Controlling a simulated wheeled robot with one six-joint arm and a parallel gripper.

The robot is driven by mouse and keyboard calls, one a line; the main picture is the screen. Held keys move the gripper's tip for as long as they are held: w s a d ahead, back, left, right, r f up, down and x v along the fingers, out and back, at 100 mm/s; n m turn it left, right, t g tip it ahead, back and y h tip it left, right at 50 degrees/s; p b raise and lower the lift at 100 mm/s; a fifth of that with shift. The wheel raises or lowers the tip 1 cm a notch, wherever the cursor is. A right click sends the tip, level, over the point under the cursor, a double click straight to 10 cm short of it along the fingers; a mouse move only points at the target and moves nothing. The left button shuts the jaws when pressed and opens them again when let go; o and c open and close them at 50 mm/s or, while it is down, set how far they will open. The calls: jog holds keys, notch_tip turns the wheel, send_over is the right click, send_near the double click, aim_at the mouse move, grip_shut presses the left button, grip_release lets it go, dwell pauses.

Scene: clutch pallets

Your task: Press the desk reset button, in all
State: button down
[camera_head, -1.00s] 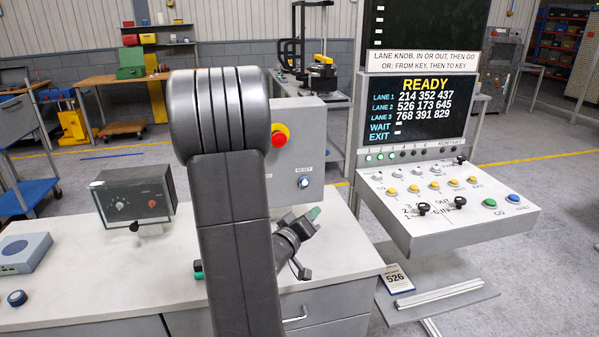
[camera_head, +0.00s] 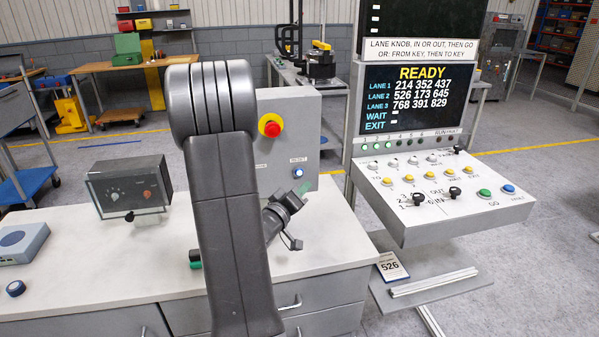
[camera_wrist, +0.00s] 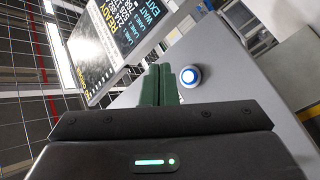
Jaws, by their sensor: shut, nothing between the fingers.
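The reset button (camera_head: 298,173) is a small blue-and-white lit button on the front face of a grey box (camera_head: 300,118) standing on the desk. Its label is too small to read surely. In the wrist view the button (camera_wrist: 189,76) shows as a white disc with a blue ring, just right of my fingertips. My gripper (camera_head: 302,187) is shut and empty, with green fingers pressed together. In the head view its tips are just below the button. In the wrist view the fingers (camera_wrist: 158,84) appear beside the button; contact cannot be made out.
A red emergency button on yellow (camera_head: 270,125) sits higher on the same box. A dark instrument case (camera_head: 129,188) and a blue-grey box (camera_head: 20,243) stand on the white desk (camera_head: 90,278) to the left. A sloped console (camera_head: 440,200) with knobs and buttons stands right.

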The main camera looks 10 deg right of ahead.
jog(key=shift+w+p, duration=0.3)
jog(key=shift+w, duration=1.9)
jog(key=shift+w, duration=0.15)
jog(key=shift+w+a, duration=0.1)
jog(key=shift+w, duration=0.2)
jog(key=shift+w, duration=0.45)
dwell(0.9)
jog(key=shift+s, duration=0.9)
jog(key=shift+s+b, duration=0.55)
jog(key=shift+s, duration=1.95)
